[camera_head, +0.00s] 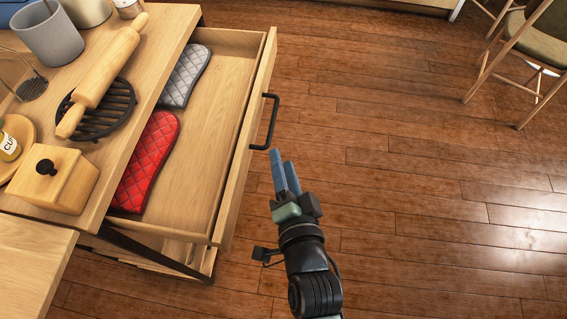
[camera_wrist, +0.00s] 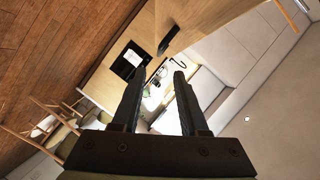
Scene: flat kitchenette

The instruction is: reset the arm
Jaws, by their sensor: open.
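My gripper (camera_head: 284,170) is open and empty in the head view. It is beside the black handle (camera_head: 269,122) of an open drawer (camera_head: 208,155), on the floor side and apart from the drawer front as far as I can tell. In the wrist view my gripper (camera_wrist: 157,82) shows two dark fingers spread apart with nothing between them. The drawer is pulled out and holds a red quilted mitt (camera_head: 146,163) and a grey quilted mitt (camera_head: 185,76).
On the wooden counter (camera_head: 160,40) are a rolling pin (camera_head: 103,78) on a black trivet (camera_head: 118,106), a grey pot (camera_head: 48,37) and a wooden box (camera_head: 52,180). Chairs (camera_head: 520,50) stand at the upper right. The wooden floor (camera_head: 420,190) is clear on the right.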

